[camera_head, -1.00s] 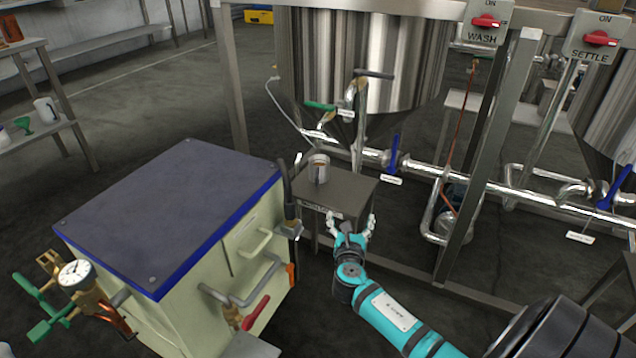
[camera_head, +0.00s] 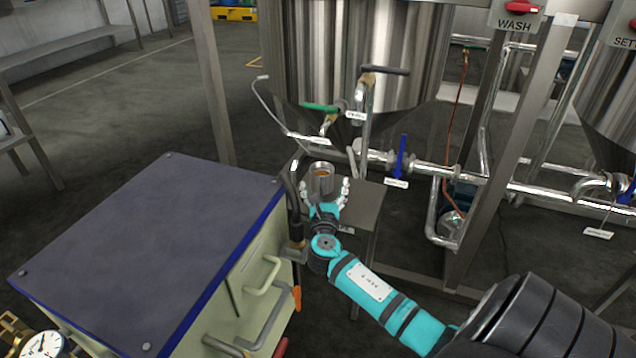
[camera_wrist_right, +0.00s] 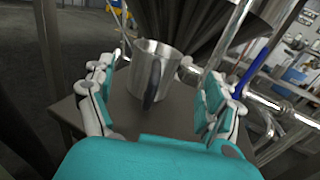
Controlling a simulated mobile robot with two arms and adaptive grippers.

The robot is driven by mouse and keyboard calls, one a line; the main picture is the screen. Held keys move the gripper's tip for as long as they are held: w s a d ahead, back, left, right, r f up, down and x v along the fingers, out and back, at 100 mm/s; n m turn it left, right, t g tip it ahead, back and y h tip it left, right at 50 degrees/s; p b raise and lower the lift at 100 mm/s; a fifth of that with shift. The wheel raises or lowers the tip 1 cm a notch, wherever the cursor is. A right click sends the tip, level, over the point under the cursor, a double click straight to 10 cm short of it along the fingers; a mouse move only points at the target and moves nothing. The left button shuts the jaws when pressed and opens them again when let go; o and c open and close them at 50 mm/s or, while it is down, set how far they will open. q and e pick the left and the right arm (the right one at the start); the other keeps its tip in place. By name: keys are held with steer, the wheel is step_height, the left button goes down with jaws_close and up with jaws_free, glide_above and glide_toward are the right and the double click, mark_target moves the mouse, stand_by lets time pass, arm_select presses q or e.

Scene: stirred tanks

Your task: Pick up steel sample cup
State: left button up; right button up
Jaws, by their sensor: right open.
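The steel sample cup (camera_head: 321,180) stands upright on a small dark metal stand (camera_head: 362,205) below the tank. Brownish contents show inside it in the head view. In the right wrist view the cup (camera_wrist_right: 155,66) is straight ahead, with its dark handle facing my gripper. My right gripper (camera_head: 326,190) is open, its fingers on either side of the cup's near side. In the wrist view the fingers (camera_wrist_right: 160,92) are spread, with gaps between them and the cup. My left gripper is not in view.
A cabinet (camera_head: 150,250) with a dark top and blue edge stands left of the stand, a dark hose and pipe (camera_head: 295,210) at its corner. The steel tank (camera_head: 350,50), its green-handled valve (camera_head: 320,107) and blue-handled valve (camera_head: 403,157) are above and behind the cup.

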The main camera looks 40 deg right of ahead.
mark_target(322, 178)
steer(key=b+x, duration=0.1)
steer(key=x, duration=0.1)
steer(key=b+x, duration=0.1)
steer(key=x, duration=0.1)
steer(key=shift+w+f+b, duration=0.15)
steer(key=shift+w+b, duration=0.15)
steer(key=shift+w, duration=0.2)
steer(key=shift+w+d, duration=0.3)
steer(key=c, duration=1.4)
